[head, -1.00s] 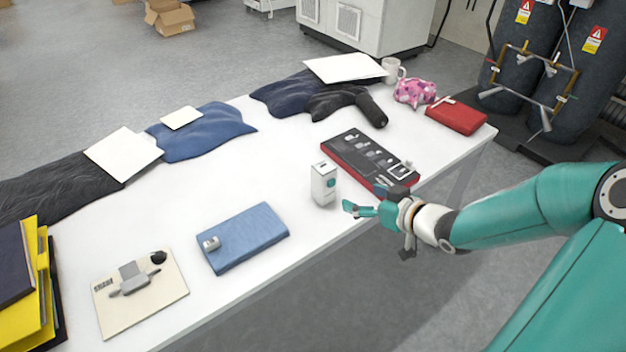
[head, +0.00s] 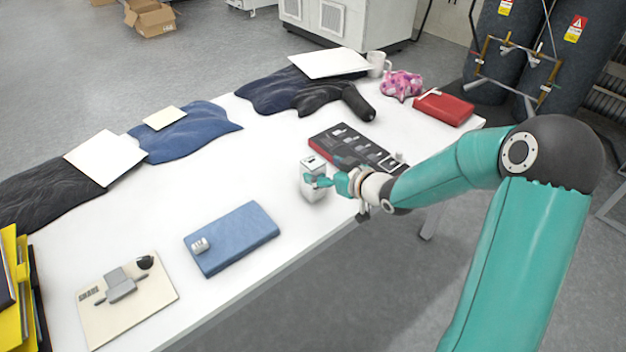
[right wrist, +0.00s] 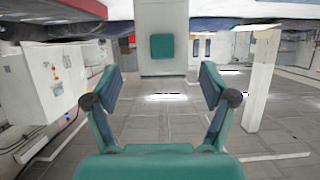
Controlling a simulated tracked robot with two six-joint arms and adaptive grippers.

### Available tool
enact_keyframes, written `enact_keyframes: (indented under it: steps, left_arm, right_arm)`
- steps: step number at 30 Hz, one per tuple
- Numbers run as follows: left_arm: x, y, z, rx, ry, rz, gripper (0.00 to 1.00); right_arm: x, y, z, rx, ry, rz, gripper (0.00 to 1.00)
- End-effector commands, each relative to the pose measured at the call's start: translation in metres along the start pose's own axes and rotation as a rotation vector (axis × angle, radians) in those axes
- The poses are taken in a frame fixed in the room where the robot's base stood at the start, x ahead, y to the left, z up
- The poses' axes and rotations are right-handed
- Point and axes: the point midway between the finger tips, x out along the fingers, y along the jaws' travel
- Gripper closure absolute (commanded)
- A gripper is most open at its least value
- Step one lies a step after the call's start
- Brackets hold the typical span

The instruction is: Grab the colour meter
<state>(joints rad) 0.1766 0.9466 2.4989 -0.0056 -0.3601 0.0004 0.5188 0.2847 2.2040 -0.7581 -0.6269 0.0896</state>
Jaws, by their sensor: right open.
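The colour meter appears to be the small white upright box (head: 312,164) with a grey top, near the table's front edge. In the right wrist view the white box (right wrist: 161,18) shows straight ahead, with a teal square on its face. My right gripper (head: 318,182) is at the near side of the box, its fingers partly covering it. In the wrist view its teal fingers (right wrist: 160,82) are spread wide, with the box in line with the gap between them. Whether the fingers touch the box cannot be told. My left gripper is not in view.
A dark case with a red edge (head: 346,138) lies close behind the box. A blue folder (head: 238,235) with a small white piece lies to the left, and a beige board (head: 150,306) farther left. The white table (head: 265,170) is clear left of the box.

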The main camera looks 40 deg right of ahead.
Motion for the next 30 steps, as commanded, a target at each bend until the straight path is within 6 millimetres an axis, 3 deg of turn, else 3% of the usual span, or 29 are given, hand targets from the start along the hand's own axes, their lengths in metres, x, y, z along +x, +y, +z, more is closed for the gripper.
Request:
enact_keyframes:
  steps: [9,19,30]
  left_arm:
    - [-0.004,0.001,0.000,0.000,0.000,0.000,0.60]
    - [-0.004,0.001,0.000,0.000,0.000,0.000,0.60]
    - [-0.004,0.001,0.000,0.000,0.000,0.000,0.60]
  right_arm:
    - [0.041,-0.004,0.009,0.001,-0.001,-0.001,0.17]
    - [0.046,-0.002,0.009,0.001,-0.001,0.002,0.18]
    - [0.046,-0.002,0.009,0.001,-0.001,0.003,0.80]
